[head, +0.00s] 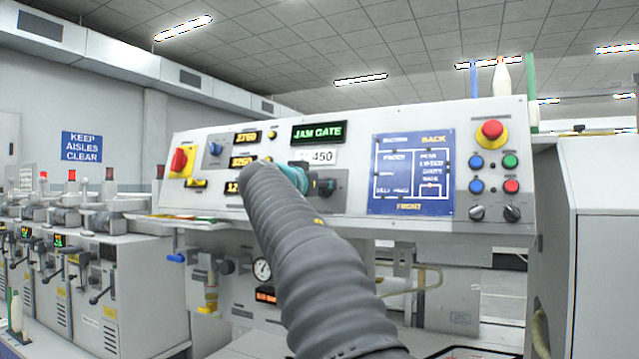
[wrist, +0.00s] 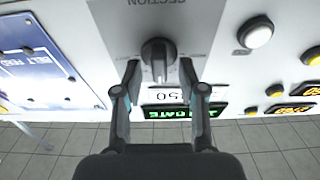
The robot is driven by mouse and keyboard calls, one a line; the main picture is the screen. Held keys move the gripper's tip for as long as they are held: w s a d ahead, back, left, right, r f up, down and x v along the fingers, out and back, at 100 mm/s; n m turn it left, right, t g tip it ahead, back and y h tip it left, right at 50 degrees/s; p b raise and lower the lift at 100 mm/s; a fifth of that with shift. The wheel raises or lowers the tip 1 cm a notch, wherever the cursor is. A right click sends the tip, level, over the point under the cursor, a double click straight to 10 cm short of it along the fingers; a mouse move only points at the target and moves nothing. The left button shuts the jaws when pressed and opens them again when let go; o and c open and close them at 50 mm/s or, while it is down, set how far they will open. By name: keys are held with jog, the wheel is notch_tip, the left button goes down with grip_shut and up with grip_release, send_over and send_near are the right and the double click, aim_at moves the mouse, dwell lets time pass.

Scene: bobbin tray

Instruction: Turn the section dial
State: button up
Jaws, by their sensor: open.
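The section dial (wrist: 158,58) is a dark round knob with a raised grip bar, on a grey plate (wrist: 125,25) marked SECTION, upside down in the wrist view. The bar points roughly along the picture's vertical. My gripper (wrist: 160,76) is open, with one finger on either side of the dial. Small gaps seem to show between the fingertips and the knob; I cannot tell any contact. In the head view the dial (head: 326,187) shows just right of my arm's teal end, and my arm hides part of the plate.
The panel holds a green JAM GATE display (head: 319,132), a blue diagram board (head: 412,173), a red emergency button (head: 492,130) and several small buttons. A yellow-and-red switch (head: 181,160) is at the left. A white button (wrist: 256,33) lies right of the dial in the wrist view.

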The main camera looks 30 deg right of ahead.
grip_shut()
jog(key=shift+n, duration=0.4)
jog(key=shift+w+a+n+t+y, duration=0.1)
jog(key=shift+n+t+y, duration=0.45)
jog(key=shift+n, duration=1.55)
jog(key=shift+w+a+n+t+y, duration=0.1)
jog(key=shift+n+t+y, duration=0.4)
jog(key=shift+n, duration=1.6)
grip_release()
